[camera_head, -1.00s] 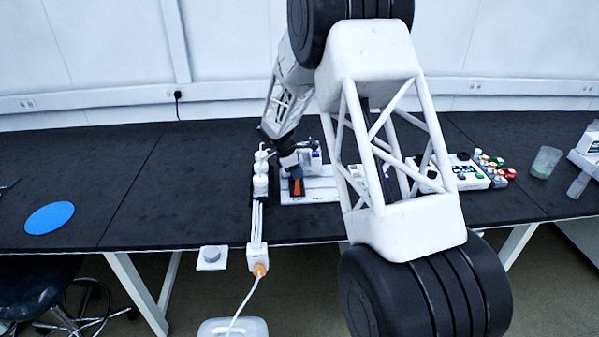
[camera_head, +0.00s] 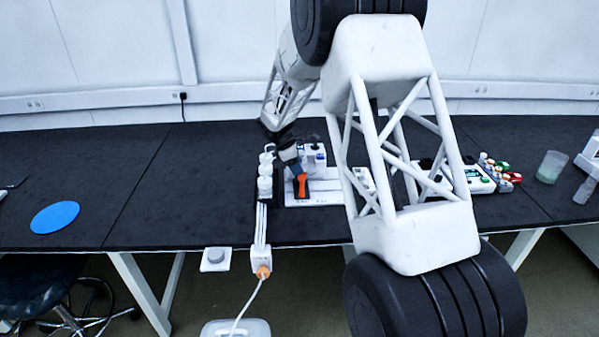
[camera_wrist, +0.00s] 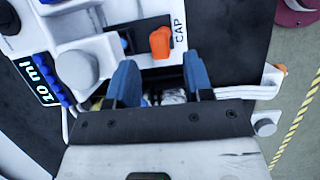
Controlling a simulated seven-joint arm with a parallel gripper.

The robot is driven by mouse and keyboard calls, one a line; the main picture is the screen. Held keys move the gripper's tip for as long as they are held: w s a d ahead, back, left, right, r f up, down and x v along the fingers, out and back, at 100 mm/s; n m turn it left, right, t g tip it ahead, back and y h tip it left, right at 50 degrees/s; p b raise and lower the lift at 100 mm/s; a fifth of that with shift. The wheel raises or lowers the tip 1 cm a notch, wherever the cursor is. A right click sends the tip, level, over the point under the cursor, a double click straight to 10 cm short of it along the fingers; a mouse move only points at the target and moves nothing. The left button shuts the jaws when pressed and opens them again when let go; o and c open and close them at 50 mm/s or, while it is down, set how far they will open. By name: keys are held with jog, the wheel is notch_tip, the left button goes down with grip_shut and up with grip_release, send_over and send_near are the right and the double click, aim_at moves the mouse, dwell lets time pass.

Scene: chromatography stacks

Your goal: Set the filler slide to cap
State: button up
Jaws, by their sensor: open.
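In the wrist view an orange knob (camera_wrist: 160,42) stands on a white panel (camera_wrist: 146,23), beside a dark slot. The printed word CAP is just right of the knob. My gripper (camera_wrist: 160,68) is open, with one blue finger on each side and nothing between the tips. The knob lies just beyond the fingertips, in line with the gap; I see no contact. In the head view my gripper (camera_head: 293,166) is over the white apparatus (camera_head: 318,198) on the bench, and an orange part (camera_head: 302,185) shows at its tip. My arm hides part of the apparatus there.
White bottles (camera_head: 265,181) stand close left of the gripper. A blue disc (camera_head: 55,217) lies far left, with clear black bench between.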

jog(key=shift+v, duration=1.9)
jog(key=s+d+r+m+y, duration=0.1)
jog(key=s+d+r+m, duration=0.4)
jog(key=s+r, duration=0.6)
jog(key=s+d+r+m+y, duration=0.1)
jog(key=s+d+r+m, duration=0.45)
jog(key=s, duration=1.05)
jog(key=s+d+r+m+t+y, duration=0.1)
jog(key=s+m, duration=0.3)
jog(key=s, duration=1.1)
jog(key=s+d+r+m+t+y, duration=0.1)
jog(key=s+d+m, duration=0.2)
jog(key=s, duration=1.2)
jog(key=shift+d+m+t, duration=0.15)
jog(key=shift+m+t, duration=0.15)
jog(key=shift+m, duration=0.05)
